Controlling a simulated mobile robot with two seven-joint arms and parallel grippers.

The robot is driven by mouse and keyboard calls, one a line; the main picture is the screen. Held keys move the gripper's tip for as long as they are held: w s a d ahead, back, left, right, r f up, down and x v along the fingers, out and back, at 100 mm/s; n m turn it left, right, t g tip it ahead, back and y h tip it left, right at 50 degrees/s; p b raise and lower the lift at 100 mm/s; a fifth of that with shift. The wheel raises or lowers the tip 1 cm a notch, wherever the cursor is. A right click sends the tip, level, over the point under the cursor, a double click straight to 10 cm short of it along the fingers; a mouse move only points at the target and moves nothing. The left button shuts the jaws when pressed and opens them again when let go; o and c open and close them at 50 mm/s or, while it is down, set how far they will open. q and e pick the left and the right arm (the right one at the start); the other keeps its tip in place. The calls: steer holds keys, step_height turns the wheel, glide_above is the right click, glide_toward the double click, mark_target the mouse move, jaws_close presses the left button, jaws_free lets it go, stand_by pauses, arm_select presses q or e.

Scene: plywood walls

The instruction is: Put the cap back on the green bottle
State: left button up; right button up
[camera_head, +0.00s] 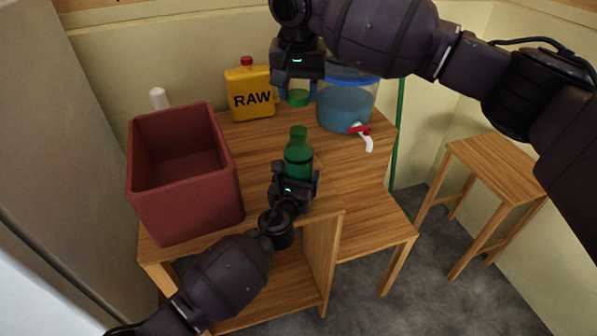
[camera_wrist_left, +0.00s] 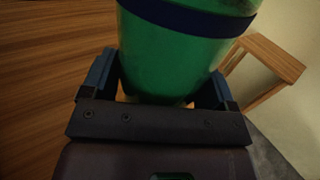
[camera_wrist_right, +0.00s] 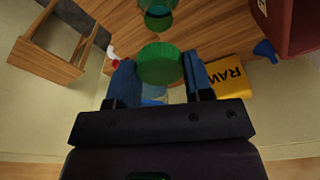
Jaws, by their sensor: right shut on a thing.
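The green bottle (camera_head: 298,158) stands upright on the wooden table, its neck uncovered. My left gripper (camera_head: 296,186) is low at the bottle, with one finger on each side of it. In the left wrist view the bottle (camera_wrist_left: 180,50) fills the space between the fingers; whether they press on it is unclear. My right gripper (camera_head: 298,88) is shut on the green cap (camera_head: 298,98) and holds it in the air above and behind the bottle. The cap also shows between the fingers in the right wrist view (camera_wrist_right: 160,63).
A red bin (camera_head: 185,200) stands at the left. A yellow RAW canister (camera_head: 250,92) and a blue-filled dispenser (camera_head: 346,108) with a red-handled tap (camera_head: 362,132) stand at the back. A wooden stool (camera_head: 500,170) is at the right. The tabletop between bin and bottle is clear.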

mark_target(299, 130)
arm_select(q)
steer(key=c, duration=0.9)
arm_select(e)
steer(key=shift+f, duration=2.45)
steer(key=shift+f, duration=0.9)
steer(key=shift+f, duration=0.55)
